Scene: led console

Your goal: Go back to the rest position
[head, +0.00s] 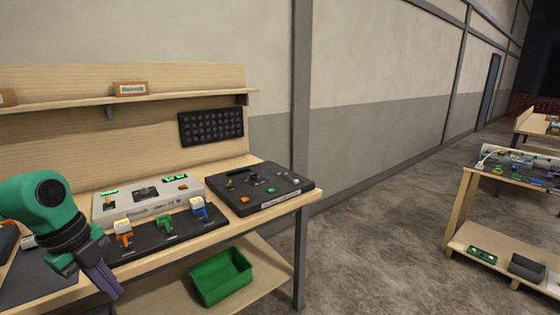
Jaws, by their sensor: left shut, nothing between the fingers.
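My left gripper (104,279) hangs at the lower left, in front of the workbench's front edge. Its dark fingers are shut with nothing between them, and they point down. It is apart from the console parts. A light grey console (122,212) with green lit displays stands on the bench. In front of it is a black strip with an orange switch (123,232), a green switch (164,223) and a blue switch (199,208). A black console (262,198) with small buttons lies to the right. My right gripper is not in view.
The wooden workbench (310,194) has a shelf (180,98) above it with a small labelled box (130,88). A green bin (221,278) sits on the lower shelf. The floor (370,240) to the right is clear up to another table (469,181).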

